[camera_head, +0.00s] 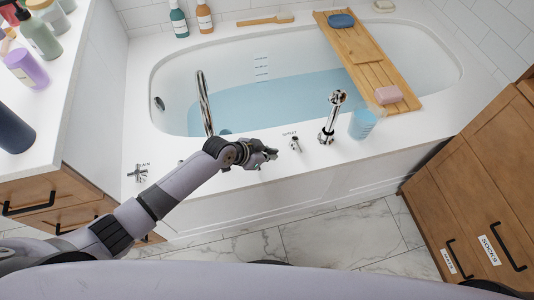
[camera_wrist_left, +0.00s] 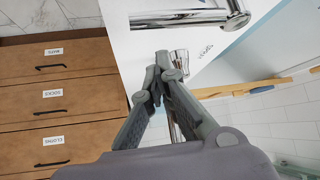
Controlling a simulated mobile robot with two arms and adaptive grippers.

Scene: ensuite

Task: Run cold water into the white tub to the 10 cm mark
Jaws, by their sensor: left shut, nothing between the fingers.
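The white tub (camera_head: 145,95) holds pale blue water (camera_head: 285,100). Short level marks (camera_head: 261,67) show on its far inner wall above the water; their figures are too small to read. A chrome spout (camera_head: 204,103) rises at the near rim; I cannot tell if water runs from it. My left gripper (camera_head: 268,155) is shut and empty over the near rim, just left of the chrome knob (camera_head: 295,144) labelled SPRAY. In the left wrist view the shut fingertips (camera_wrist_left: 163,72) are close to that knob (camera_wrist_left: 180,60). A cross handle (camera_head: 138,172) labelled DRAIN is at left. My forearm partly hides other chrome fittings on the rim.
A chrome hand shower (camera_head: 332,115) and a blue cup (camera_head: 363,123) stand on the near rim, right of my gripper. A wooden caddy (camera_head: 370,60) with soap (camera_head: 388,95) spans the tub. Bottles (camera_head: 179,20) and a brush (camera_head: 265,20) sit behind. Wooden drawers (camera_head: 490,170) stand at right.

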